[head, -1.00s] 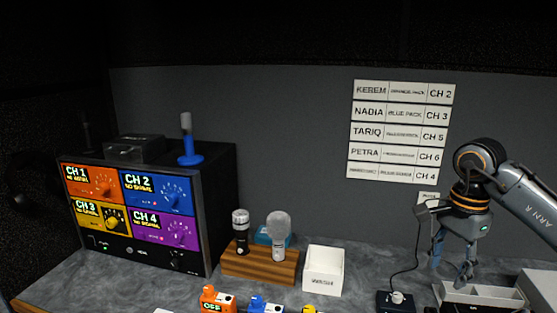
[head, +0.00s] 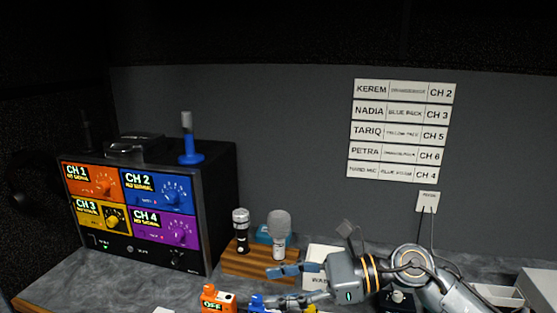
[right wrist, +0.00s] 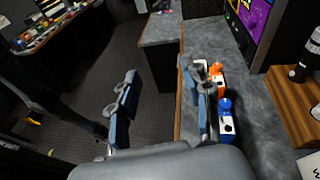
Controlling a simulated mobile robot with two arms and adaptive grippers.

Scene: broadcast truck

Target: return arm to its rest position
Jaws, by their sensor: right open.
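My right arm (head: 412,262) comes in from the lower right of the head view and lies low over the counter, stretched to the left. Its gripper (head: 284,284) points left, in front of the wooden microphone stand and the white box. The fingers are spread with nothing between them. In the right wrist view the gripper (right wrist: 158,85) is open and empty, with its right finger overlapping the counter edge and packs in the picture. My left gripper is not in view.
An orange pack (head: 216,299) marked OFF and a blue pack (head: 258,304) stand near the gripper. Two microphones stand on a wooden block (head: 240,263). The white box (head: 322,254) is partly hidden by my arm. A four-channel monitor (head: 135,250) stands left. Floor (right wrist: 85,100) shows beyond the counter edge.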

